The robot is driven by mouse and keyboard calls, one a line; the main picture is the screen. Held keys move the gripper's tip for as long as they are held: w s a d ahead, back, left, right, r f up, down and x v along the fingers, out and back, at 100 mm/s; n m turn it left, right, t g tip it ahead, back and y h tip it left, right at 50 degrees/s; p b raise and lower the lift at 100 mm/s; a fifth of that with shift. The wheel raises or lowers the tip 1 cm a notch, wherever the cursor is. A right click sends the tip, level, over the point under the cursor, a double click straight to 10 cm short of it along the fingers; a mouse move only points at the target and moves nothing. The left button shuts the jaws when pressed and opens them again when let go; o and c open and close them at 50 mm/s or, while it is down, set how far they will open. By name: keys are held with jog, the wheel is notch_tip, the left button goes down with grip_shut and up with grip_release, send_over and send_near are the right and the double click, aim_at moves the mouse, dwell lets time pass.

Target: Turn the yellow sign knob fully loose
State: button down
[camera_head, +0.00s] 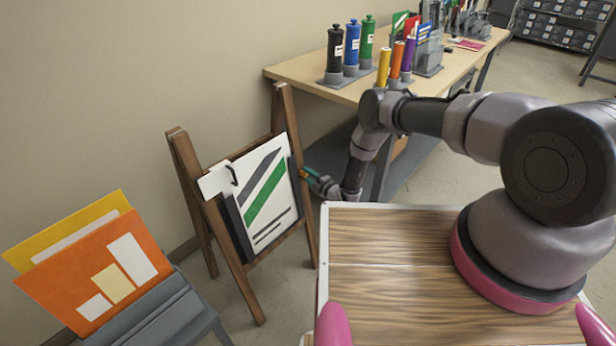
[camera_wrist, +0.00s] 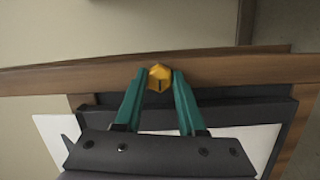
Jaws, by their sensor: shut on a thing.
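The yellow knob (camera_wrist: 159,77) shows in the wrist view on the wooden side post of the sign stand. My gripper (camera_wrist: 158,84) has its two green fingers on either side of the knob, shut on it. In the head view my gripper (camera_head: 304,173) is at the right post of the wooden easel sign (camera_head: 307,215), and the knob is too small there to make out clearly. The sign's white board (camera_head: 280,215) with green and grey stripes hangs in the easel frame.
A grey rack (camera_head: 165,310) with orange and yellow boards stands at the lower left. A workbench (camera_head: 300,72) with several bottles is behind. A wood-topped surface (camera_head: 385,235) lies below my arm. Some floor shows between easel and rack.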

jog(key=shift+s, duration=0.1)
jog(key=c, duration=0.8)
grip_release()
jog(key=shift+o, duration=0.2)
jog(key=v, duration=1)
jog(key=shift+s+d, duration=0.25)
jog(key=shift+s, duration=0.1)
